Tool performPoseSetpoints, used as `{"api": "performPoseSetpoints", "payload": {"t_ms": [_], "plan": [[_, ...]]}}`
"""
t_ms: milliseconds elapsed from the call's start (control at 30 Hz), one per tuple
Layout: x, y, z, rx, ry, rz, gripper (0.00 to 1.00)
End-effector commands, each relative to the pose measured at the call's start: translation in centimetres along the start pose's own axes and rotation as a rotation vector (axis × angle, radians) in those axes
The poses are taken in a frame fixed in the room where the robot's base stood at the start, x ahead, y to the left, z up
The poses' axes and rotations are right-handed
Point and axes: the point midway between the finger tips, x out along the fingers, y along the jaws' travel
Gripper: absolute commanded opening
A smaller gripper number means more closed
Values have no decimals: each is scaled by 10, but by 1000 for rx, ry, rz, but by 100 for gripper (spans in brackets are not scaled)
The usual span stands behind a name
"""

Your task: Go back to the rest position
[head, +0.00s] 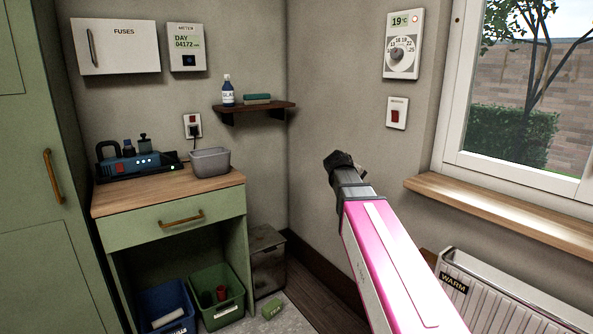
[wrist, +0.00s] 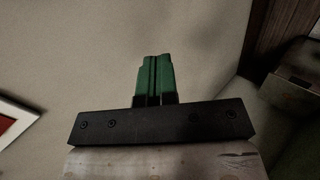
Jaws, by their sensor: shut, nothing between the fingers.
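In the head view my pink arm reaches up from the lower right, and its dark end, my gripper (head: 343,162), is in front of the bare wall by the corner. It is left of the window and below the red-switch plate. In the wrist view my gripper's two green fingers (wrist: 153,76) are side by side and shut, with nothing between them. The gripper touches nothing that I can see.
A green cabinet (head: 124,231) with a grey basin (head: 209,162) on top stands at the left. A small shelf (head: 254,107) holds a bottle. A window sill (head: 510,214) and a white radiator (head: 500,290) are at the right. Bins (head: 217,290) stand below the cabinet top.

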Motion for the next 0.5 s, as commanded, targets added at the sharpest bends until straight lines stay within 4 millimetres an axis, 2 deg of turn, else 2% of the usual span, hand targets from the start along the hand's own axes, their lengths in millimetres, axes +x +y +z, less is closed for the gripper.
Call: {"api": "performPoseSetpoints", "payload": {"t_ms": [33,200,500], "plan": [[12,-24,14,16,-10,-49,0],[41,-94,46,88,-44,-213,0],[71,-209,112,236,-143,-492,0]]}}
